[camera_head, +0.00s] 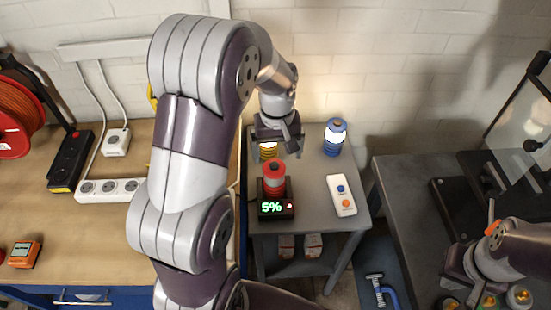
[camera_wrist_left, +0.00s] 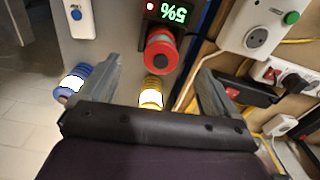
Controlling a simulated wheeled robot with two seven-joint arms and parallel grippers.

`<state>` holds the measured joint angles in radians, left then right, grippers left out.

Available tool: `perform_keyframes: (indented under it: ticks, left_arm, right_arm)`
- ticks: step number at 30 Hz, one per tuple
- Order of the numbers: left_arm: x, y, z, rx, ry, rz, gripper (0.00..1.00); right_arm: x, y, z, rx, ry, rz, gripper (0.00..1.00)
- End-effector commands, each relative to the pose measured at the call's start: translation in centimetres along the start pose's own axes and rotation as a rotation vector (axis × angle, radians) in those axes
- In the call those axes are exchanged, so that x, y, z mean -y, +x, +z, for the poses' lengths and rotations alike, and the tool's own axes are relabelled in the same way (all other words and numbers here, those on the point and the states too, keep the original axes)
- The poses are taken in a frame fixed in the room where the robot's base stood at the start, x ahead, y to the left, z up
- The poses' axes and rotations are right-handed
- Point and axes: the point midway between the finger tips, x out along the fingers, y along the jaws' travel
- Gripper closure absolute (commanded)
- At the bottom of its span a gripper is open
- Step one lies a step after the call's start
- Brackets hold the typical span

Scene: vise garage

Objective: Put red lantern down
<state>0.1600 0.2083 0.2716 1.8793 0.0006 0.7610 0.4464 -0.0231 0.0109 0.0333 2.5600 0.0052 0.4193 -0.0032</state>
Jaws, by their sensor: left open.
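The red lantern (camera_head: 274,176) stands upright on a black charger (camera_head: 276,208) whose green display reads 5%. It also shows in the left wrist view (camera_wrist_left: 160,50), between and beyond the finger lines. My left gripper (camera_head: 281,146) is open and empty, above and behind the red lantern, apart from it. Its two spread fingers show in the left wrist view (camera_wrist_left: 152,92). A yellow lantern (camera_head: 268,150) is partly hidden behind my left gripper. My right gripper (camera_head: 478,264) is at the lower right over another bench, its fingers not clear.
A lit blue lantern (camera_head: 335,138) stands at the back of the small grey table (camera_head: 312,215). A white two-button remote (camera_head: 341,194) lies right of the charger. A wooden bench (camera_head: 90,225) with power strips is at left. A dark workbench (camera_head: 405,200) is at right.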

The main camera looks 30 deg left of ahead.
Motion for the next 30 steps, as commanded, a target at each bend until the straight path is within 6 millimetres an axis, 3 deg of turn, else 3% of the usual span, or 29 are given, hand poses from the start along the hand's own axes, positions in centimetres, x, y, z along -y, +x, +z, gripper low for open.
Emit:
perform_keyframes:
  ticks: [3, 6, 9, 30]
  left_arm:
    - [-0.1, -0.1, 6.0, -0.039, 0.283, 0.019, 0.08]
    - [0.6, 0.3, 10.3, -0.072, 0.491, 0.031, 0.08]
    - [1.3, 0.6, 12.6, -0.093, 0.606, 0.037, 0.08]
    - [1.5, 0.7, 13.1, -0.092, 0.629, 0.036, 0.08]
  right_arm:
    - [0.0, 0.0, 0.0, 0.0, 0.0, 0.0, 1.0]
    - [0.0, 0.0, 0.0, 0.0, 0.0, 0.0, 1.0]
    - [0.0, 0.0, 0.0, 0.0, 0.0, 0.0, 1.0]
    - [0.0, 0.0, 0.0, 0.0, 0.0, 0.0, 1.0]
